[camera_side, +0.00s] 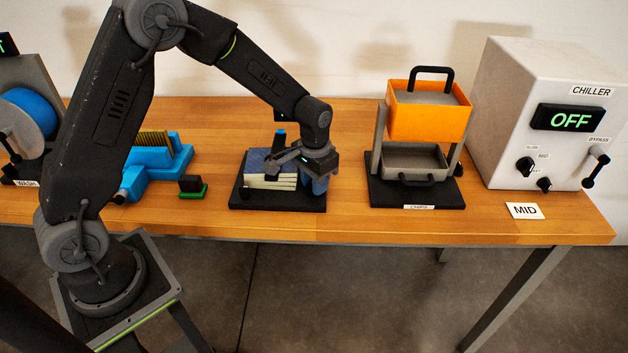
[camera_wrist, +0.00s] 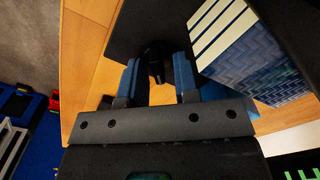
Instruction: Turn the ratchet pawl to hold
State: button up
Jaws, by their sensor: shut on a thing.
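My gripper (camera_side: 318,182) is low over the front right part of a black base plate (camera_side: 262,203). In the wrist view its two blue fingers (camera_wrist: 157,68) are shut on a small dark part (camera_wrist: 156,56), which appears to be the ratchet pawl. The fingers hide most of it, so its setting cannot be read. In the side view the gripper covers it. A stack of white and blue patterned layers (camera_side: 268,182) sits on the same plate, left of the gripper; it also shows in the wrist view (camera_wrist: 245,55), close beside the right finger.
A blue fixture (camera_side: 155,168) and a small green-based black block (camera_side: 192,186) stand to the left. An orange bin (camera_side: 428,112) over a grey tray (camera_side: 414,158) stands right, then the chiller (camera_side: 540,115), reading OFF. Bare wooden table (camera_side: 345,180) lies between stations.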

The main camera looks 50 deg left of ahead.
jog(key=shift+r+m, duration=0.1)
jog(key=shift+m, duration=0.5)
jog(key=o, duration=0.6)
jog(key=shift+c, duration=0.2)
notch_tip(320, 180, up, 14)
dwell(0.3)
